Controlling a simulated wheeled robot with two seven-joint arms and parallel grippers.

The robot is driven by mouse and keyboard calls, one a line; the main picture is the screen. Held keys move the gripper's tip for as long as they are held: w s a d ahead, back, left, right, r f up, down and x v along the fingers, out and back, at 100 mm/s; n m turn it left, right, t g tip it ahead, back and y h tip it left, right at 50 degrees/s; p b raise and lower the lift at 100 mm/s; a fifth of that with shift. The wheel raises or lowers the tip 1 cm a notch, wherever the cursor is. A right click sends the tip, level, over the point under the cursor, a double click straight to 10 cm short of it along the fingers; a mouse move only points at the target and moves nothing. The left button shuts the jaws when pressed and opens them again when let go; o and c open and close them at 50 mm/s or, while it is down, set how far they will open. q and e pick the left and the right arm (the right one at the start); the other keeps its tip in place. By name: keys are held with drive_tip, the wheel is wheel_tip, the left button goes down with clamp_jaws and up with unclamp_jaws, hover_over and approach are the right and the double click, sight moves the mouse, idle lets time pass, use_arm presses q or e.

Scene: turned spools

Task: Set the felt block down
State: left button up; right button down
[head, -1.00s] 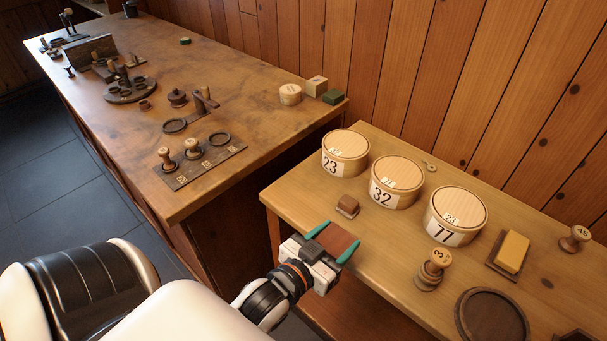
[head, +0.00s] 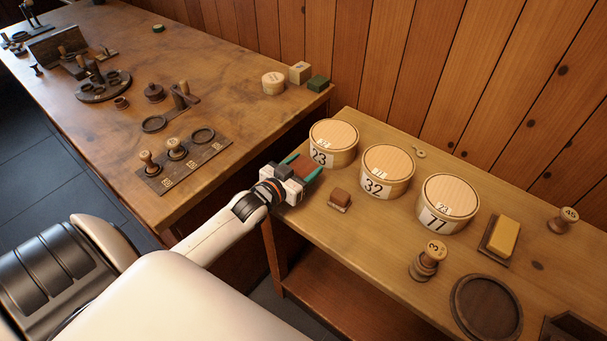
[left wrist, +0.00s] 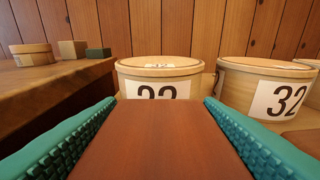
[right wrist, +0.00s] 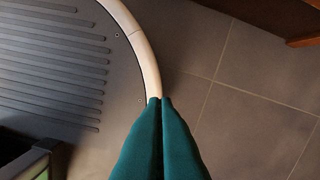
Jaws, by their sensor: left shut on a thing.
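My left gripper (head: 301,168) is shut on a reddish-brown block, the felt block (head: 307,164). It holds the block by its two sides, over the left end of the lower table (head: 345,240). In the left wrist view the block's flat top (left wrist: 160,140) lies between the teal fingers, in front of the round box marked 23 (left wrist: 160,75). I cannot tell whether its underside touches the table. My right gripper (right wrist: 160,105) shows in the right wrist view with fingers together and nothing between them, above the floor.
Round boxes 23 (head: 333,140), 32 (head: 387,172) and 77 (head: 448,203) stand in a row. A small brown block (head: 341,196) sits right of my left gripper. A yellow block (head: 504,236), stamp (head: 428,258) and dark round tray (head: 462,305) lie farther right.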

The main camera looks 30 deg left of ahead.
sight(304, 175)
use_arm(q)
wheel_tip(304, 175, down, 2)
drive_tip(key=shift+f, duration=0.45)
use_arm(e)
drive_tip(key=shift+w+a+f, duration=0.1)
drive_tip(key=shift+a, duration=0.5)
use_arm(q)
drive_tip(key=o, duration=1)
drive_tip(key=shift+f, duration=0.1)
use_arm(e)
drive_tip(key=shift+d, duration=0.25)
drive_tip(key=shift+d, duration=0.1)
use_arm(q)
drive_tip(key=shift+s, duration=0.15)
drive_tip(key=s+r, duration=0.2)
drive_tip(key=s, duration=0.9)
drive_tip(key=shift+s+a, duration=0.3)
drive_tip(key=shift+a, duration=0.1)
use_arm(e)
drive_tip(key=shift+f, duration=0.15)
use_arm(q)
drive_tip(key=shift+s, duration=0.1)
use_arm(e)
drive_tip(key=shift+s, duration=0.2)
